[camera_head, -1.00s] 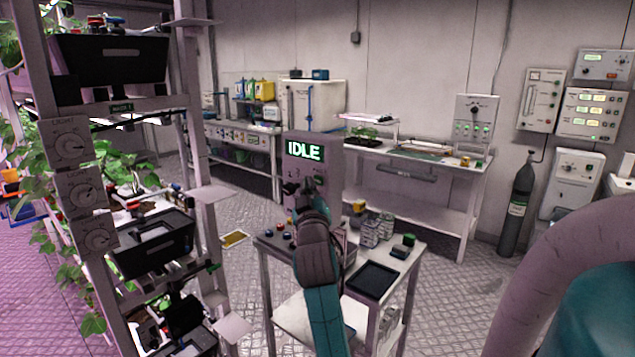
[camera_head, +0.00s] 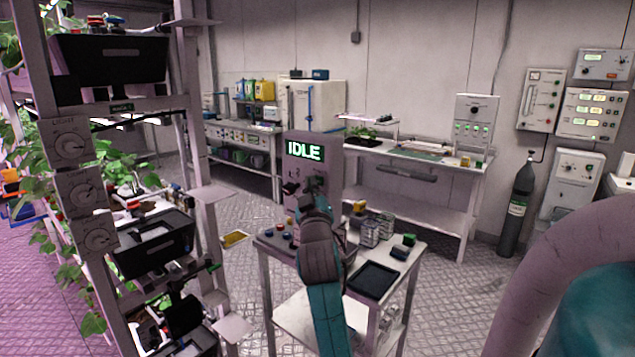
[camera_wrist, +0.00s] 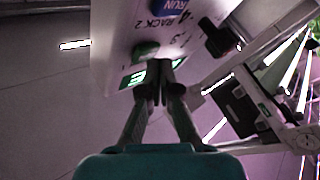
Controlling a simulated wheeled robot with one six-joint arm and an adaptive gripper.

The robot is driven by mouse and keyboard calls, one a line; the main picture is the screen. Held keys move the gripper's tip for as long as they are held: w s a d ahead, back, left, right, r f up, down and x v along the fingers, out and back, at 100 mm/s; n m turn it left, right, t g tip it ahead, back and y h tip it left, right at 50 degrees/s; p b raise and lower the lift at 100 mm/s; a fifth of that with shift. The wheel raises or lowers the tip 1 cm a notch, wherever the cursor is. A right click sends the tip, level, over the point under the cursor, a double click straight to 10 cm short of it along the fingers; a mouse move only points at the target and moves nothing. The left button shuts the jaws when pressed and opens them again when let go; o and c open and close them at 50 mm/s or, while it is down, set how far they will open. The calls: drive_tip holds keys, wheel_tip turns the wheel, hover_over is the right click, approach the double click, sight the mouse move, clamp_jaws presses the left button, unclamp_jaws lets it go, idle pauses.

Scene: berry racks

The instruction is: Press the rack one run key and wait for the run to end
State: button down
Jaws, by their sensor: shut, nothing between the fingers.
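The control panel (camera_head: 330,165) stands upright on the small cart, and its green display (camera_head: 304,151) reads IDLE. My gripper (camera_head: 316,186) is in front of the panel's face, below the display, and covers part of it. In the wrist view the panel (camera_wrist: 118,30) appears upside down, with a blue key (camera_wrist: 160,6) by the word RUN at the top edge and the text RACK 2. My gripper (camera_wrist: 160,70) is shut and empty, its tips near a green part (camera_wrist: 145,50) and the display. I cannot tell whether they touch the panel. No rack one run key is clearly readable.
The cart (camera_head: 290,298) carries a black tray (camera_head: 373,280), small boxes and several coloured knobs. A plant rack (camera_head: 205,240) with dials stands close on the left. A dark lever or knob (camera_wrist: 218,38) sticks out beside the panel lettering. Benches line the back wall.

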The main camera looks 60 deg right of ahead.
drive_tip(key=shift+s+d, duration=0.1)
drive_tip(key=shift+d, duration=0.35)
idle(0.6)
drive_tip(key=shift+a, duration=0.1)
drive_tip(key=shift+w+a, duration=0.2)
drive_tip(key=shift+a, duration=0.6)
drive_tip(key=shift+w+a, duration=0.2)
drive_tip(key=shift+a, duration=0.6)
drive_tip(key=shift+w+a, duration=0.2)
drive_tip(key=shift+a, duration=0.6)
drive_tip(key=shift+w+a, duration=0.2)
drive_tip(key=shift+a, duration=0.6)
